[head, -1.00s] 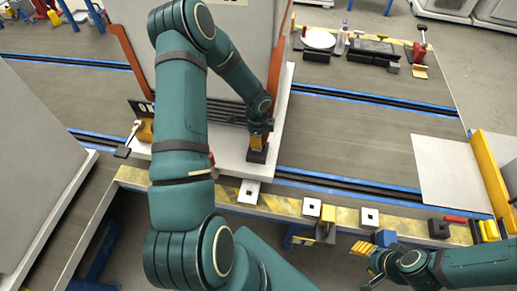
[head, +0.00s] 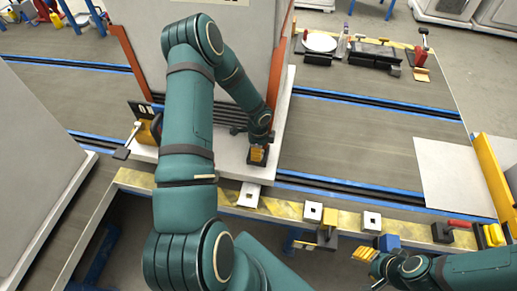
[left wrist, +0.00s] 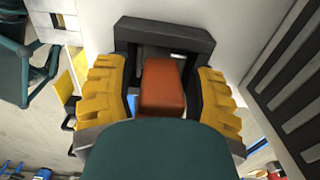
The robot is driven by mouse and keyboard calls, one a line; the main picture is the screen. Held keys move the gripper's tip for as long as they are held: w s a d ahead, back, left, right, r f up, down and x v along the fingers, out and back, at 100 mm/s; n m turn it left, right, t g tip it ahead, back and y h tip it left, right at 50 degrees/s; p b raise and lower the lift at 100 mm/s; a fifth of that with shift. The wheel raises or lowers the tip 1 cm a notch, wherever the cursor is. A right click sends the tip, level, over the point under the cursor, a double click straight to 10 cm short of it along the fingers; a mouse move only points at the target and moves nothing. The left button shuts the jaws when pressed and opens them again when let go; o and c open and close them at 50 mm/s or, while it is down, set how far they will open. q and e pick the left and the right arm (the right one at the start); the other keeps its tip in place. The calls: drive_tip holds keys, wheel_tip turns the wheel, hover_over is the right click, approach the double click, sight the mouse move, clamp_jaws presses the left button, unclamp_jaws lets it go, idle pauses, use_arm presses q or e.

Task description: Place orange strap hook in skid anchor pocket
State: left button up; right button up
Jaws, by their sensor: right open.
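The orange strap hook (left wrist: 163,88) shows in the left wrist view as an orange block between the yellow fingers of my left gripper (left wrist: 162,90). My left gripper (head: 258,154) seems shut on it. A dark square frame (left wrist: 190,35), which looks like the skid anchor pocket, stands right behind the block. I cannot tell how deep the block sits in it. In the head view the hook is hidden by the gripper, low at the front of the big grey cabinet. My right gripper (head: 366,252) is open and empty, by the front edge of the yellow beam.
A blue block (head: 388,242) stands close to my right gripper. White plates with dark square holes (head: 313,212) line the yellow-marked beam (head: 284,208). The grey cabinet (head: 215,70) rises behind my left arm.

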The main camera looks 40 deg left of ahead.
use_arm(q)
drive_tip(key=shift+r, duration=0.1)
drive_tip(key=shift+r, duration=0.15)
wheel_tip(320, 180, up, 12)
drive_tip(key=p, duration=0.3)
drive_tip(key=s+d+f+n+h, duration=0.1)
drive_tip(key=d+f+n+h, duration=0.1)
drive_tip(key=d, duration=0.7)
drive_tip(key=s+d+f+n+h, duration=0.1)
drive_tip(key=s+d+f+n, duration=0.15)
drive_tip(key=d, duration=0.55)
drive_tip(key=s+d+n+t+h, duration=0.1)
drive_tip(key=s+d+n, duration=0.7)
drive_tip(key=d, duration=0.4)
drive_tip(key=shift+s+d+f+n+t, duration=0.2)
drive_tip(key=shift+s+f+n+t, duration=0.15)
drive_tip(key=shift+n, duration=0.4)
